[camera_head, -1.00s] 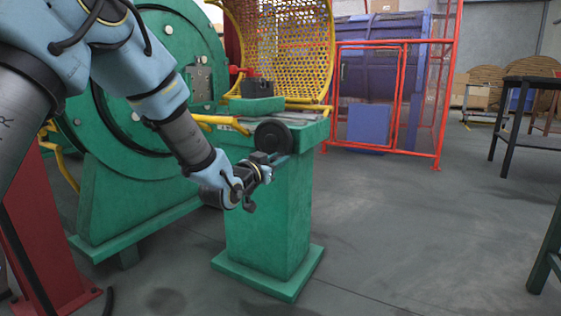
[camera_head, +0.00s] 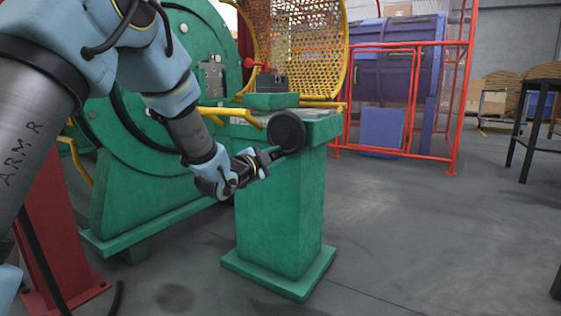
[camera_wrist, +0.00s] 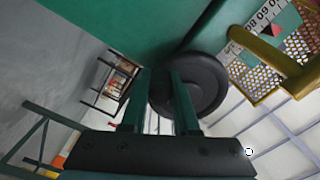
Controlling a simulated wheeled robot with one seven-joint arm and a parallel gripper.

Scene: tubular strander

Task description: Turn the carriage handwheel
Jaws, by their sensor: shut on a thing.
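The carriage handwheel (camera_head: 288,130) is a black disc on the side of the green machine pedestal's top. In the wrist view it (camera_wrist: 208,84) lies just past my fingers, its left edge showing between them.
The green pedestal (camera_head: 279,208) stands on the floor below the wheel. A yellow rod (camera_head: 232,114) runs left of the wheel, and a yellow mesh guard (camera_head: 298,45) rises behind. A red frame (camera_head: 408,100) stands further back. The floor at right is clear up to a dark table (camera_head: 530,110).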

